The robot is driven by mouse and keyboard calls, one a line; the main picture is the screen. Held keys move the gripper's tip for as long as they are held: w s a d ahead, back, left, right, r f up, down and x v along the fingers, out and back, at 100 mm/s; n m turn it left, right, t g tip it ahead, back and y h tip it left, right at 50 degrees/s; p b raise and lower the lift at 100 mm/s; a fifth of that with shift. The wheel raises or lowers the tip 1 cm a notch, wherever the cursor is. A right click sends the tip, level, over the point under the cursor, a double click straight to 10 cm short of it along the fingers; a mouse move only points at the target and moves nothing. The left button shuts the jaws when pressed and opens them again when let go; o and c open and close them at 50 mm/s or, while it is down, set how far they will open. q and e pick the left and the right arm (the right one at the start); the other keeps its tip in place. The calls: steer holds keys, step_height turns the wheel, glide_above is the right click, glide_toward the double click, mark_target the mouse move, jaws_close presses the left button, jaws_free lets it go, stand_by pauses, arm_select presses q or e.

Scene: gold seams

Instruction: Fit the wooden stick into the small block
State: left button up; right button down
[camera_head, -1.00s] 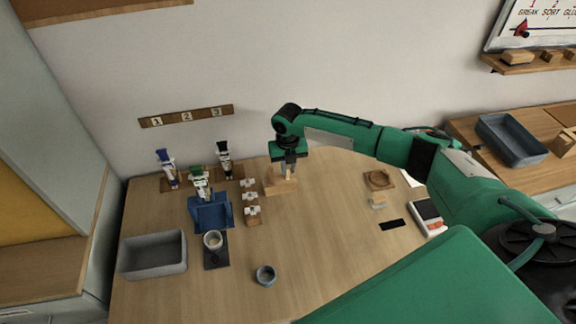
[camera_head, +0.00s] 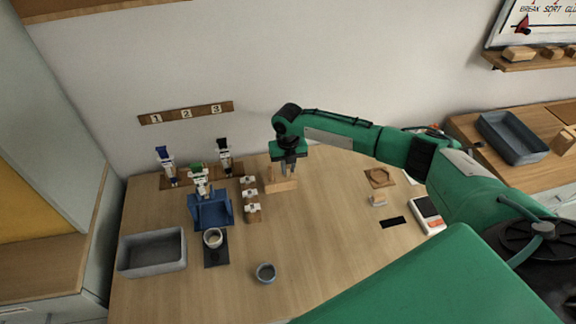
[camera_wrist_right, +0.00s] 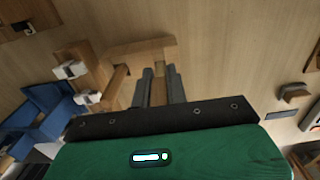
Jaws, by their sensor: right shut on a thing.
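My right gripper (camera_head: 288,171) points down at the back middle of the table. In the right wrist view its two grey fingers (camera_wrist_right: 161,78) are shut on a thin wooden stick (camera_wrist_right: 159,91). The small wooden block (camera_head: 281,186) lies on the table right at the fingertips. It also shows in the right wrist view (camera_wrist_right: 138,48), just beyond the fingers. The stick's lower end is at or close to the block; I cannot tell whether it sits in it. My left gripper is not in view.
A wooden rack with white clamps (camera_head: 252,214) stands close left of the block. Further left are a blue holder (camera_head: 211,211), a grey bin (camera_head: 152,255) and a cup (camera_head: 213,239). A small bowl (camera_head: 265,273) stands in front.

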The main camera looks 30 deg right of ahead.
steer(key=shift+f, duration=0.75)
stand_by(0.5)
steer(key=c, duration=1.3)
jaws_free()
steer(key=shift+r+p, duration=1.95)
steer(key=shift+r, duration=0.55)
